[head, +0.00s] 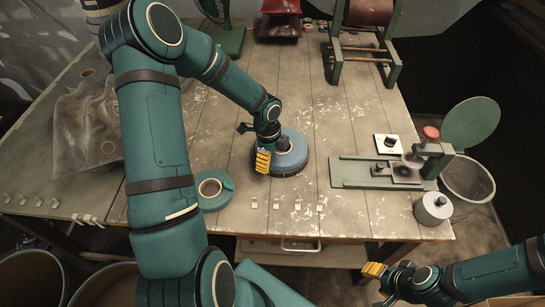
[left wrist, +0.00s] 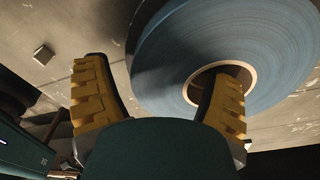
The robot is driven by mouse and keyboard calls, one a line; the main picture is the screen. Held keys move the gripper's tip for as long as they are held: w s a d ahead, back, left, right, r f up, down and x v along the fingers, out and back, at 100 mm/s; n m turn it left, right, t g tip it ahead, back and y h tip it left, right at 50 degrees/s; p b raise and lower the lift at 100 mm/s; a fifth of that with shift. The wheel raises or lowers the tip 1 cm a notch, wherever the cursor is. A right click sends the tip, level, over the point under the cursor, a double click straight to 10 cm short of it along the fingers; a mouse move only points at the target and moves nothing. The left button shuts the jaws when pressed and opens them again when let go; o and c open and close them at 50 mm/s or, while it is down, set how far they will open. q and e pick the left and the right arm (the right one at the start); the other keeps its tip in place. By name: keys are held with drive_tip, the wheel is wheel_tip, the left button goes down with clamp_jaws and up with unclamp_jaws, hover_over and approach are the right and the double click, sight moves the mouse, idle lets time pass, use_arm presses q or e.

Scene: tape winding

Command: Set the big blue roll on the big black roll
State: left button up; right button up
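The big blue roll (head: 294,157) lies flat near the middle of the table, and a dark band shows under its rim. That band looks like the big black roll (head: 291,174), mostly hidden beneath. My left gripper (head: 272,153) is over the blue roll's left side. In the left wrist view the blue roll (left wrist: 225,45) has a tan core. The left gripper (left wrist: 160,82) is open there, with one finger at the core hole and the other outside the rim, with a visible gap. My right gripper (head: 385,272) is off the table's front right; its opening is unclear.
A smaller teal roll (head: 222,196) lies left of the blue roll. A green fixture (head: 350,174) and a grey metal cylinder (head: 433,208) stand at right. Small pale pieces (head: 254,203) line the front edge. A clear bag (head: 85,125) lies at left.

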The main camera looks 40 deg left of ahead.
use_arm(q)
drive_tip(key=shift+r, duration=0.1)
drive_tip(key=shift+r+p, duration=0.3)
drive_tip(key=shift+r, duration=0.1)
wheel_tip(320, 180, up, 12)
drive_tip(key=a+p, duration=0.1)
drive_tip(key=p, duration=0.2)
drive_tip(key=shift+a, duration=0.25)
drive_tip(key=shift+s, duration=0.1)
